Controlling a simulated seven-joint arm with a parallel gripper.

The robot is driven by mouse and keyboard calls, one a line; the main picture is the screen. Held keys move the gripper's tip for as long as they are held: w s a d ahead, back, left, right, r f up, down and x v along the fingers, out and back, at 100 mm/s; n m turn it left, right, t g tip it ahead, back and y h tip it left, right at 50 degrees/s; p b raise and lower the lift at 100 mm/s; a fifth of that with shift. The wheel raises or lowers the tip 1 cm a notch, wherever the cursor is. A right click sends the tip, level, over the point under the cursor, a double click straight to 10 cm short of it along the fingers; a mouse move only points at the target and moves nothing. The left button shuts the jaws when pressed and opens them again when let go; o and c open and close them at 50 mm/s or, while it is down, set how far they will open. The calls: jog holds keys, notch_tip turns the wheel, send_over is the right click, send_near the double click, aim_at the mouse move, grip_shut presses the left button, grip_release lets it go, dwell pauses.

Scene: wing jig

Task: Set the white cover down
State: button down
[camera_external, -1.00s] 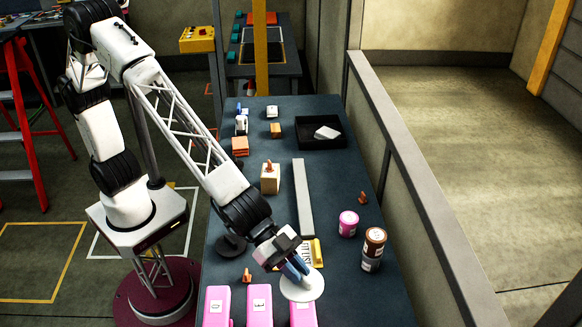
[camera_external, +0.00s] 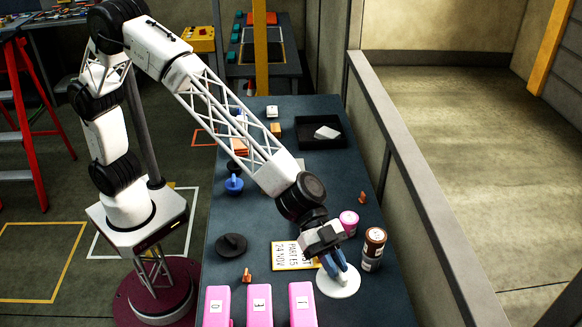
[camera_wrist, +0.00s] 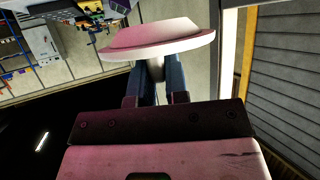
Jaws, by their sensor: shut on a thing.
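The white cover (camera_external: 340,285) is a round disc in the external view, near the front right of the dark table. My gripper (camera_external: 341,265) is above it, its blue fingers shut on the cover's stem. In the wrist view the cover (camera_wrist: 155,38) spans the top of the picture, and my gripper (camera_wrist: 157,85) is closed around the grey stem below the disc. The disc looks roughly level. I cannot tell whether it touches the table or hangs just above it.
Pink blocks with letters (camera_external: 259,307) stand left of the cover. A yellow-edged label plate (camera_external: 294,256) lies behind it. A black disc (camera_external: 231,245) lies left. A low wall (camera_external: 420,210) runs along the right.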

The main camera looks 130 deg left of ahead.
jog(key=s+a+f+m+g+h, duration=0.1)
jog(key=a+f+m+g+h, duration=0.2)
jog(key=a+f, duration=0.3)
jog(key=shift+a+f+m+h, duration=0.3)
jog(key=shift+a+m+h, duration=0.4)
jog(key=shift+m, duration=0.2)
jog(key=shift+s, duration=0.1)
notch_tip(320, 180, down, 6)
jog(key=shift+f, duration=0.2)
jog(key=shift+f, duration=1.8)
